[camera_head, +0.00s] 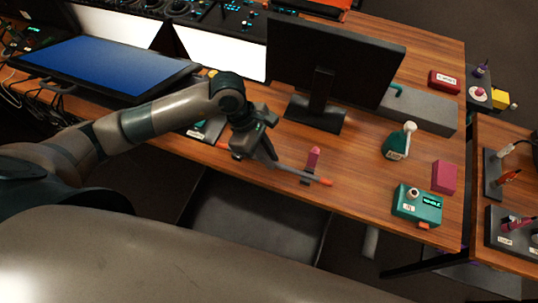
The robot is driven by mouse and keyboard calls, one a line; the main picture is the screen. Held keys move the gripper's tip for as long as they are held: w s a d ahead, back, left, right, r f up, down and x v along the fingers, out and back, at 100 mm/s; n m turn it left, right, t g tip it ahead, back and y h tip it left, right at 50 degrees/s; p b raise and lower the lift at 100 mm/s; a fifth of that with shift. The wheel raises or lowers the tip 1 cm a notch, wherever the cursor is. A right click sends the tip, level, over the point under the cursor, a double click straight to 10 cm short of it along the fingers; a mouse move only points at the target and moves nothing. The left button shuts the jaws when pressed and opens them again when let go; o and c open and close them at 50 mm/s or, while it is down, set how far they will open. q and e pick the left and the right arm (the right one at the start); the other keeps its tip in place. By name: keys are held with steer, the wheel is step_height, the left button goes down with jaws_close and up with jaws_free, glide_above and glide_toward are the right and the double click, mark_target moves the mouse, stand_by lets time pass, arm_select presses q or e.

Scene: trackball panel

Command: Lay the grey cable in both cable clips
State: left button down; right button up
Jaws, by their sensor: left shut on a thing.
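The grey cable (294,172) is a thin strip with an orange tip at its right end, near the front edge of the wooden desk. My left gripper (268,158) points down and right and is shut on the cable. A bit of orange also shows left of the gripper. A small upright pink piece (313,158) stands at the cable's right part, with a dark bit below it; I cannot tell whether it is a cable clip or whether the cable sits in it. No other clip can be made out; the gripper and arm hide part of the desk. My right gripper is not in view.
A black monitor (335,58) stands behind the gripper. A blue screen (100,68) is at left. Bare desk lies around the cable's right end.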

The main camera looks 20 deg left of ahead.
arm_select(q)
steer(key=c, duration=1.7)
jaws_free()
